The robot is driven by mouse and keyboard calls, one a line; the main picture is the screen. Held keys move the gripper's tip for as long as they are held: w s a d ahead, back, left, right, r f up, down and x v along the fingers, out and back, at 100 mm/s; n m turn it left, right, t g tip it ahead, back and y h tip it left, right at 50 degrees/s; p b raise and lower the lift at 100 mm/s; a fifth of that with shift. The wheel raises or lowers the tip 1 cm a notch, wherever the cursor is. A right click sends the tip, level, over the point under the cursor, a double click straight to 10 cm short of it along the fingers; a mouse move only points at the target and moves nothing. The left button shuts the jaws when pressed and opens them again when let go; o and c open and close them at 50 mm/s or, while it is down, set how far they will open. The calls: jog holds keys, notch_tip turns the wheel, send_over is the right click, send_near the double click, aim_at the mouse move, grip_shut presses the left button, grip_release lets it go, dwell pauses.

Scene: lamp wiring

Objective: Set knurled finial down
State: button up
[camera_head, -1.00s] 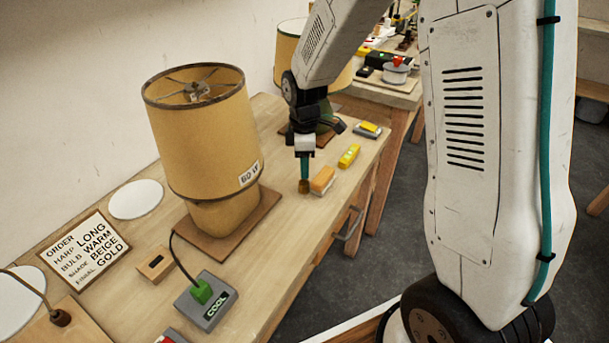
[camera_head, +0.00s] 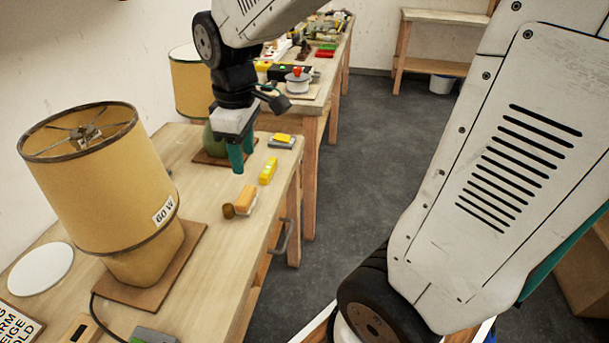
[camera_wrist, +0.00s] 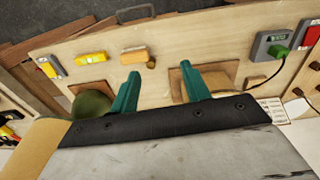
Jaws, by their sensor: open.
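The knurled finial (camera_head: 229,211) is a small brown piece on the wooden bench, beside the left end of an orange-tan block on a pale base (camera_head: 244,200). It also shows in the wrist view (camera_wrist: 151,63), near the block's end (camera_wrist: 134,55). I cannot tell whether the two touch. My gripper (camera_head: 237,168) has teal fingers and is above the bench, apart from the finial. In the wrist view its fingers (camera_wrist: 160,71) are spread with nothing between them.
A lamp with a beige shade (camera_head: 98,175) stands on a brown board at left; a second lamp (camera_head: 190,85) is behind my gripper. A yellow block (camera_head: 268,170) and a grey-yellow piece (camera_head: 282,141) lie along the bench's right edge. Bench space in front of the finial is clear.

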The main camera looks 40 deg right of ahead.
jog(key=s+r+m, duration=0.2)
jog(key=s+m, duration=0.1)
jog(key=s, duration=0.5)
jog(key=s+r+m, duration=0.1)
jog(key=s+m, duration=0.3)
jog(key=s, duration=0.5)
jog(key=shift+s+d+r+m+t, duration=0.15)
jog(key=shift+d+r+m+t, duration=0.15)
jog(key=shift+r, duration=0.05)
